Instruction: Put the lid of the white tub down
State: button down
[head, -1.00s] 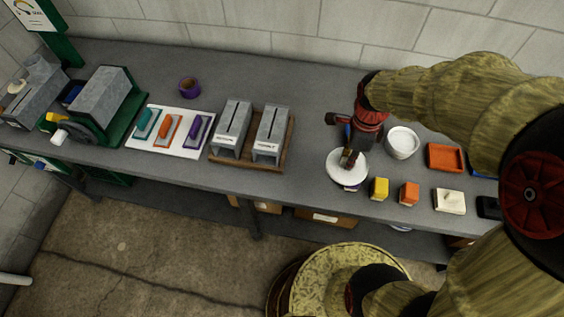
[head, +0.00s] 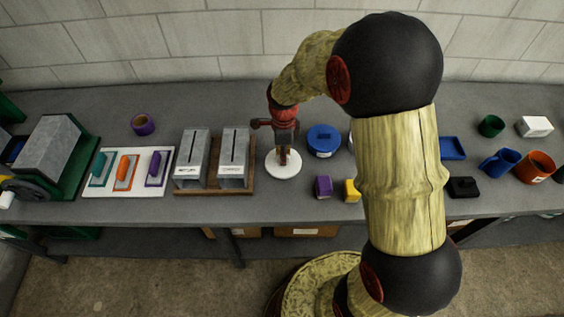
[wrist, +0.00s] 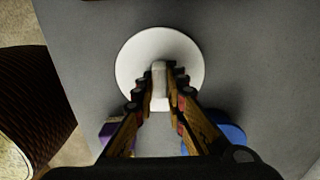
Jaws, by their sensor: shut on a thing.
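The white round lid (head: 286,173) is in my gripper (head: 283,156), over the bare counter just right of the wooden rack. In the wrist view, the fingers (wrist: 160,95) pinch the upright knob on top of the lid (wrist: 135,62). The lid looks about level and close to the counter; I cannot tell whether it touches. Only a sliver of the white tub (head: 351,143) shows in the head view, right of the blue tub; my arm hides the rest.
The blue lidded tub (head: 323,138) stands right of the lid. Purple (head: 323,187) and yellow (head: 351,191) blocks sit to its front right. The wooden rack (head: 213,192) with two grey metal holders is close on the left. Counter behind and in front of the lid looks clear.

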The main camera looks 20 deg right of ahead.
jog(key=shift+w+a+f, duration=0.1)
jog(key=shift+w+f, duration=0.2)
jog(key=shift+f, duration=0.2)
notch_tip(320, 180, down, 3)
jog(key=shift+r+b, duration=0.1)
jog(key=shift+b, duration=0.5)
jog(key=shift+r, duration=0.1)
jog(key=c, duration=1.8)
grip_release()
